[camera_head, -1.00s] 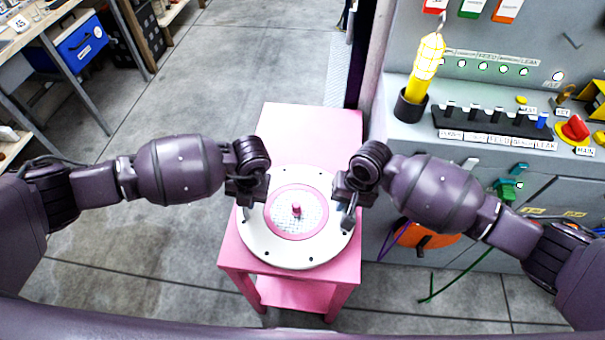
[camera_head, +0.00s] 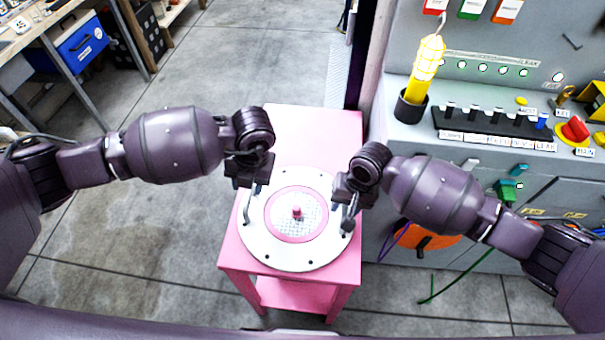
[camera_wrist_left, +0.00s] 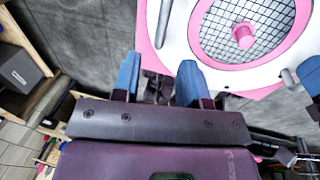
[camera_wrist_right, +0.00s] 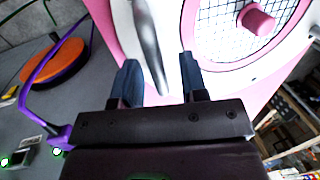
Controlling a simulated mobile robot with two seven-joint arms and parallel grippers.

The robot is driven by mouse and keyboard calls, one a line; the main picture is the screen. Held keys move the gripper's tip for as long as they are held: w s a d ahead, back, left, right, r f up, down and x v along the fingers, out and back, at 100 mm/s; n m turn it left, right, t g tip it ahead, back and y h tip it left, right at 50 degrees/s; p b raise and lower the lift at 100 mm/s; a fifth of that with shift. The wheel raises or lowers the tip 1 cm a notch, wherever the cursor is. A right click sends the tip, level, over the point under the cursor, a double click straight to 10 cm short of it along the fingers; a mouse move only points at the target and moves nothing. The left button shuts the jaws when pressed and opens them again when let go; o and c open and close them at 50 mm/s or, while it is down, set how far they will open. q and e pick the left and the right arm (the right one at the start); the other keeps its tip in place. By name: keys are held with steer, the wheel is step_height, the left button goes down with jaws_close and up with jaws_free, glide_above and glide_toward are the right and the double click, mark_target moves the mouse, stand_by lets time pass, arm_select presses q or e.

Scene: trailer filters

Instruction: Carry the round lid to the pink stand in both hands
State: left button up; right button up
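The round white lid (camera_head: 292,258) lies flat on the pink stand (camera_head: 315,120), near its front. It has a pink ring, a mesh centre and a pink knob (camera_head: 297,212). My left gripper (camera_head: 251,186) is open and empty over the lid's left edge; the left handle (camera_head: 247,208) stands clear of it. In the left wrist view that handle (camera_wrist_left: 163,24) is beyond the fingertips. My right gripper (camera_head: 349,204) is at the right edge. In the right wrist view its fingers are apart, with the right handle (camera_wrist_right: 150,45) between them and gaps visible on both sides.
A grey control panel (camera_head: 400,150) with switches and a yellow lamp (camera_head: 424,68) stands close on the right. An orange round object (camera_head: 428,238) and cables are below it. A workbench with a blue bin (camera_head: 80,48) is at upper left. The floor left of the stand is clear.

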steer(key=shift+r, duration=0.1)
arm_select(q)
steer(key=r, duration=0.4)
steer(key=shift+d+r, duration=0.1)
steer(key=shift+d, duration=0.3)
arm_select(e)
step_height(320, 180, up, 12)
steer(key=d, duration=0.2)
steer(key=shift+w+d+f, duration=0.2)
arm_select(q)
step_height(320, 180, up, 7)
steer(key=d+p, duration=0.1)
steer(key=p, duration=0.3)
steer(key=shift+w+d, duration=0.15)
steer(key=shift+d, duration=0.05)
arm_select(e)
step_height(320, 180, up, 6)
steer(key=shift+w+t, duration=0.15)
steer(key=shift+t, duration=0.15)
steer(key=shift+r, duration=0.1)
